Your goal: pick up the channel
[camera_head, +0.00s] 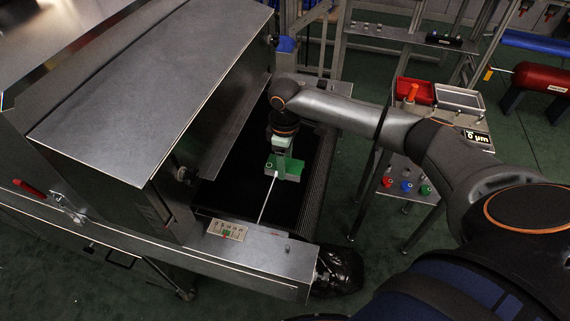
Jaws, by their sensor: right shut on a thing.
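The channel appears to be the thin, light-coloured strip (267,200) over the dark conveyor belt of the tunnel dryer (115,95). Its far end meets my right gripper (276,174), and its near end reaches toward the dryer's front rail. My right gripper, with green parts at its jaws, is shut on the channel. I cannot tell whether the channel touches the belt or is held just above it. My left gripper is not in the picture.
A control panel (227,229) sits on the front rail. To the right, a small table carries a red bin (415,91), a grey bin (459,97) and coloured knobs on a lower shelf. Green floor is open between.

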